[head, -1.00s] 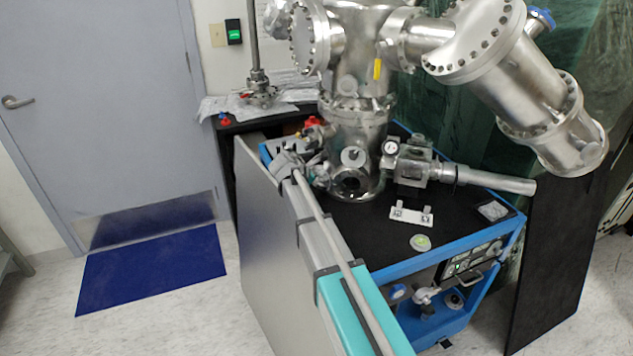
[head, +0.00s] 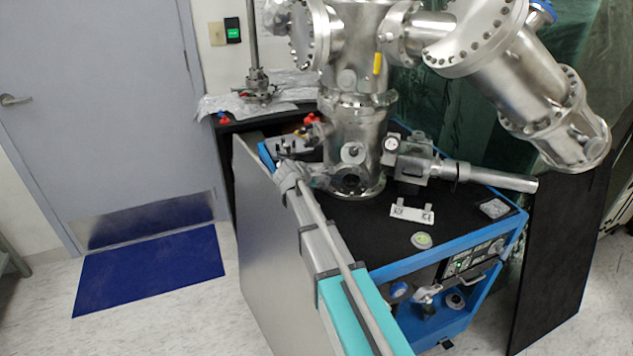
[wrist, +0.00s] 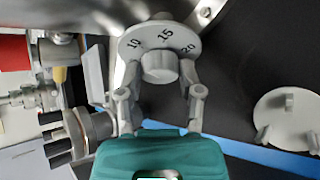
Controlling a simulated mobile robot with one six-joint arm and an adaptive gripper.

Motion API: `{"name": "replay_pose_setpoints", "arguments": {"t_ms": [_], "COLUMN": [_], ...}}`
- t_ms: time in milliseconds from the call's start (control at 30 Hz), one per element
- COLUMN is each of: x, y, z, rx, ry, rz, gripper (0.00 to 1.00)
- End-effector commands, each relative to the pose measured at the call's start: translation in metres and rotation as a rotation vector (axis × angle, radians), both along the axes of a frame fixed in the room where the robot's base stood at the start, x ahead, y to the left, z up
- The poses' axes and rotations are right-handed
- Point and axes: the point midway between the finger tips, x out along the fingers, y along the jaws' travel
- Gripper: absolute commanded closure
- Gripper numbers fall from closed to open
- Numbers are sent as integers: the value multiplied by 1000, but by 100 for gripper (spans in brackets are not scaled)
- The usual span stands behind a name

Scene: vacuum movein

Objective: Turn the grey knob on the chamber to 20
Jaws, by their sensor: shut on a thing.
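The grey knob (wrist: 160,66) shows in the wrist view as a short round grip on a pale disc marked 10, 15 and 20. The 10 is at the left, the 15 is above the grip, and the 20 is at the right. My gripper (wrist: 161,82) is shut on the knob, with one grey finger on each side. The exact contact at the fingertips is hard to see. In the head view, my gripper (head: 291,174) is at the lower left of the steel chamber (head: 355,130), and its fingertips are hard to make out.
A pale disc with short posts (wrist: 287,119) lies to the right in the wrist view. Metal fittings (wrist: 88,128) stand close on the left. In the head view, a valve with a pipe (head: 415,165) and a white bracket (head: 412,214) are on the black cart top (head: 380,238).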

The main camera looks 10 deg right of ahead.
Motion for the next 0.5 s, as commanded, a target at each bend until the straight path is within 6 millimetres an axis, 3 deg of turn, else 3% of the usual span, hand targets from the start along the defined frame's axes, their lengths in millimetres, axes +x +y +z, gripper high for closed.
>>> {"name": "replay_pose_setpoints", "arguments": {"t_ms": [500], "x": [-1], "y": [0], "z": [0], "rx": [20], "ry": [-35], "rz": [-17], "gripper": [100]}}
